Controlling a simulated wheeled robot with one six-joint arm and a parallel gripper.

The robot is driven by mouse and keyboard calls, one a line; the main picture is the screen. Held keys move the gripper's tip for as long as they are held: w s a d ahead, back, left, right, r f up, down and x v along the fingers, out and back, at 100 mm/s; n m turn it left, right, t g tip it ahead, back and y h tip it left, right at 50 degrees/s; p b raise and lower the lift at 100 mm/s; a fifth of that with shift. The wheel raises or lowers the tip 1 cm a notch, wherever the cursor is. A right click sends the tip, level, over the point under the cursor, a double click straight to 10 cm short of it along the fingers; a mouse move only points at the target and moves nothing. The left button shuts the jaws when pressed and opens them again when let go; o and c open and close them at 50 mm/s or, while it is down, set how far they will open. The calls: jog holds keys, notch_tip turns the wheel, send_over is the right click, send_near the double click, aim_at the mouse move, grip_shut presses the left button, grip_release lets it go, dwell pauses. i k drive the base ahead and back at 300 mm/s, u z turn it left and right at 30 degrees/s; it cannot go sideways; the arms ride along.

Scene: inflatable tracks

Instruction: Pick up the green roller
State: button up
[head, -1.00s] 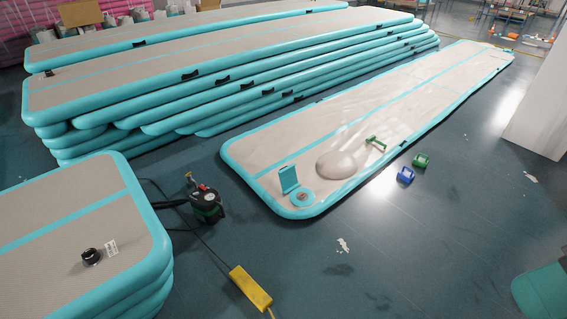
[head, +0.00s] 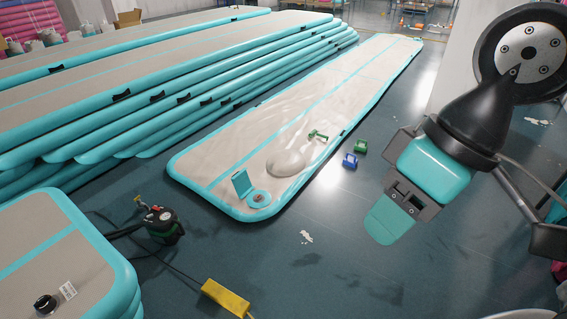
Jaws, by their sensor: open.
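A small green T-shaped tool (head: 318,135), which looks like a hand roller, lies on the long half-flat track (head: 215,158), near its right edge and beside a raised bump. A short green cylinder (head: 361,147) lies on the floor just right of the track, next to a blue one (head: 350,161). My gripper (head: 398,207) hangs at the right of the head view, open and empty. It is over bare floor, to the right of these items and nearer to me. Part of the jaws is hidden by their own mount.
Stacked inflated tracks (head: 150,60) fill the upper left. A shorter stack (head: 60,250) stands at lower left beside a black pump (head: 160,222) with cables and a yellow power strip (head: 226,298). Floor right of the long track is mostly clear. A white pillar (head: 465,65) stands behind my arm.

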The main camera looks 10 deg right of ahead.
aim_at(312, 133)
jog(key=z, duration=0.15)
jog(key=i, duration=0.35)
jog(key=z, duration=0.85)
jog(key=i, duration=1.85)
jog(key=z, duration=0.25)
jog(key=i, duration=1.6)
jog(key=u, duration=1.35)
jog(key=i, duration=1.2)
jog(key=u, duration=0.8)
